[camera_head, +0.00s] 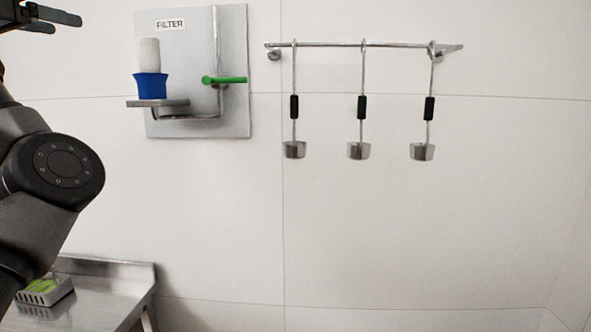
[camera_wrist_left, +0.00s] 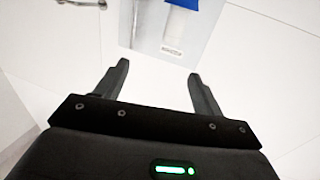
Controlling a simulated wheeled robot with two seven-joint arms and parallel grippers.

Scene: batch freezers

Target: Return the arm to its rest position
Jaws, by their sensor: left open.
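My left arm (camera_head: 40,165) comes in along the left edge of the head view, bent upward. My left gripper (camera_head: 60,20) shows at the top left corner, partly cut off by the frame. In the left wrist view the left gripper (camera_wrist_left: 158,80) has its two fingers spread apart with nothing between them. Beyond the fingers is the grey filter panel (camera_wrist_left: 210,45), apart from them. My right gripper is not in either view.
The filter panel (camera_head: 180,70) on the wall carries a blue and white filter (camera_head: 151,85) and a green handle (camera_head: 225,80). A rail (camera_head: 330,45) holds three hanging ladles (camera_head: 359,150). A metal table (camera_head: 110,295) with a small basket (camera_head: 45,290) stands lower left.

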